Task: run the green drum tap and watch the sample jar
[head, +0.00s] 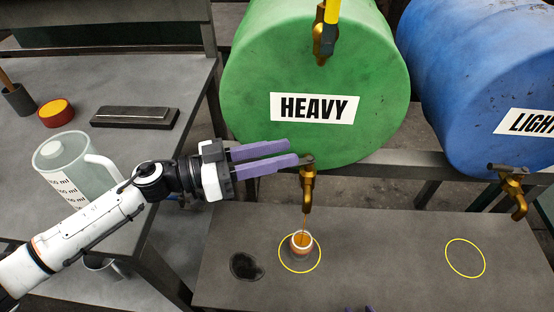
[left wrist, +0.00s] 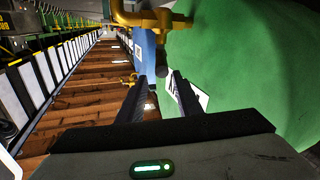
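The green drum (head: 315,70), labelled HEAVY, has a brass tap (head: 308,190) at its lower front. A thin amber stream falls from the tap into the small sample jar (head: 301,243), which stands upright inside a yellow ring. Amber shows in the jar; its exact level is hard to tell. My left gripper (head: 294,153) has its purple fingers apart, with the lower fingertip close to the tap's handle; contact cannot be told. In the left wrist view the fingers (left wrist: 153,82) are apart with nothing between them. Small purple tips, likely my right gripper (head: 360,309), show at the bottom edge.
A blue drum (head: 480,70) with its own brass tap (head: 513,190) is at the right. A measuring jug (head: 75,165) stands on the left table.

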